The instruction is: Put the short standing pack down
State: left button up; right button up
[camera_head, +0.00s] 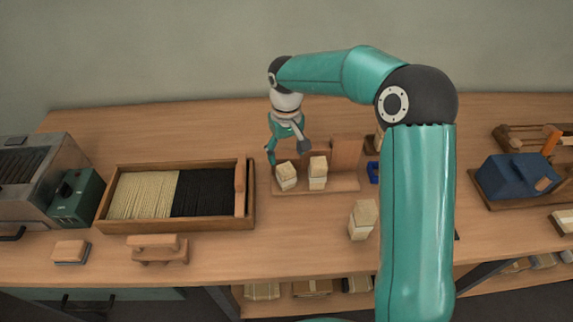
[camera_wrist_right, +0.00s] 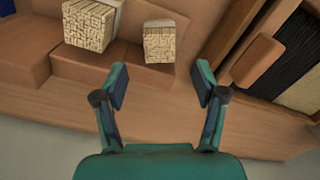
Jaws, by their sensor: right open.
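A short pale bristle pack (camera_head: 286,176) with a white band sits at the left of a low wooden stand (camera_head: 340,183); it looks slightly tilted in the head view. A taller banded pack (camera_head: 318,172) stands beside it on the right. My right gripper (camera_head: 288,153) is open and empty just behind and above the short pack. In the right wrist view, the short pack (camera_wrist_right: 160,45) lies ahead of the open fingers (camera_wrist_right: 160,84), in line with the gap between them. The taller pack (camera_wrist_right: 90,25) is to its left. My left gripper is not in view.
A wooden tray (camera_head: 175,226) with pale and black bristles is left of the stand. Another banded pack (camera_head: 362,220) stands on the table in front. My right arm hides part of the right side. A blue tool (camera_head: 513,177) sits at far right.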

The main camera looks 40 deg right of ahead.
aim_at(287, 169)
jog(key=shift+r, duration=1.65)
